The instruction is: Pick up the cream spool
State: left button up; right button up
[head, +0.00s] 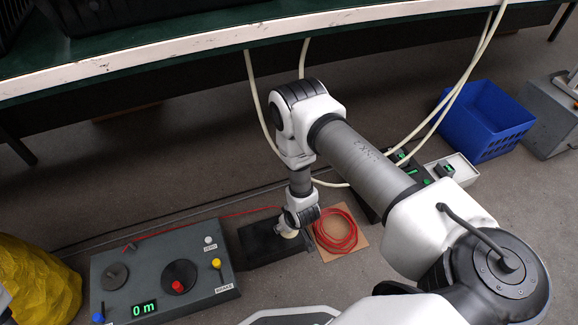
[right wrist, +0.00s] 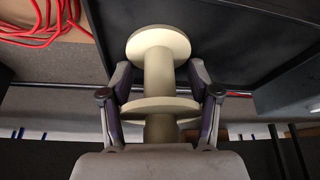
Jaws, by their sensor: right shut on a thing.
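The cream spool (right wrist: 158,75) has round flanges and a narrower core, and sits between the two fingers of my right gripper (right wrist: 160,100) in the right wrist view. The fingers press on it from both sides, so the gripper is shut on it. In the head view only a small pale bit of the spool (head: 289,234) shows below my right wrist, at the black box (head: 262,246). I cannot tell whether the spool touches the box. My left gripper is not in view.
A coil of red cable (head: 337,244) lies on a cardboard square right of the box. A grey control panel (head: 118,262) with knobs and a "0 m" display stands at left. A blue crate (head: 478,140) is at right. Pale hoses hang from the bench edge (head: 200,47) near my arm.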

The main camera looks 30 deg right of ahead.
jog(key=shift+r+p, duration=0.5)
jog(key=shift+r, duration=0.05)
jog(key=p+v, duration=0.2)
jog(key=v, duration=0.1)
jog(key=shift+w+r, duration=0.1)
jog(key=shift+w, duration=0.1)
jog(key=s+a+p, duration=0.1)
jog(key=s+p, duration=0.4)
jog(key=s, duration=1)
jog(key=shift+a+r+p, duration=0.15)
jog(key=shift+r+p, duration=0.25)
jog(key=shift+r, duration=0.05)
jog(key=shift+s, duration=0.1)
